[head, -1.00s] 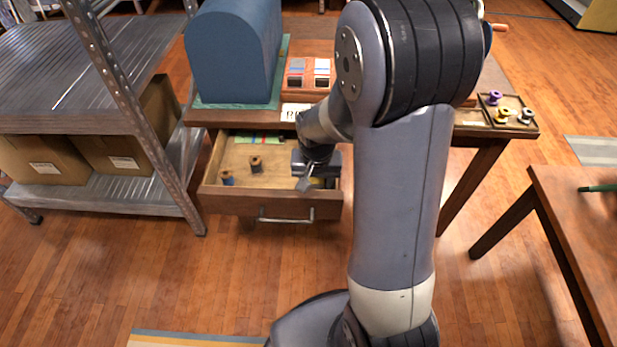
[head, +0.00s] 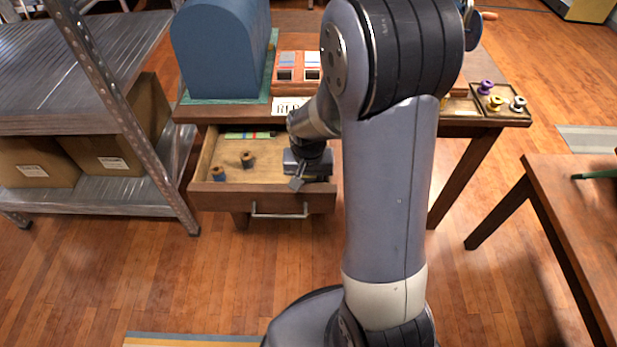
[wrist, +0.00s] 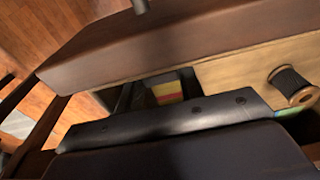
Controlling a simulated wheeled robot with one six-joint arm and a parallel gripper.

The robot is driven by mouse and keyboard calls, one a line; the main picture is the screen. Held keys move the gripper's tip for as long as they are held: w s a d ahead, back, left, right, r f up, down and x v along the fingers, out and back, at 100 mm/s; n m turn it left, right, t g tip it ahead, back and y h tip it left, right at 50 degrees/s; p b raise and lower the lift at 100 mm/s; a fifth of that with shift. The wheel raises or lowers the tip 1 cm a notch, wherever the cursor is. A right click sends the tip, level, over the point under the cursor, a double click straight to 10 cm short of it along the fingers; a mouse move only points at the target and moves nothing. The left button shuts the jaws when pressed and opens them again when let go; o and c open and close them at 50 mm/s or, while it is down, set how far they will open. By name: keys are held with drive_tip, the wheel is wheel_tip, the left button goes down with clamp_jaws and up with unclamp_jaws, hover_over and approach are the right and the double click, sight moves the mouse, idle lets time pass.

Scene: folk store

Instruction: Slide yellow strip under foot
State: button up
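My gripper (head: 298,178) is down inside the right part of an open drawer (head: 262,198), just behind its front board. In the wrist view, a small yellow and red piece (wrist: 167,91) shows between dark gripper parts near the drawer front. I cannot tell whether it is the yellow strip or whether it is gripped. A flat multicoloured piece (head: 250,135), mostly green with red, lies at the back of the drawer. A wheel (head: 469,13) shows beside my arm on the tabletop; the rest of that object, and any foot, is hidden.
A metal shelf (head: 110,95) is at left, a spool tray (head: 503,117) and another table (head: 575,200) at right.

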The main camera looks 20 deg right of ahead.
drive_tip(key=shift+c, duration=0.9)
drive_tip(key=shift+r+p, duration=1.45)
drive_tip(key=shift+r, duration=0.35)
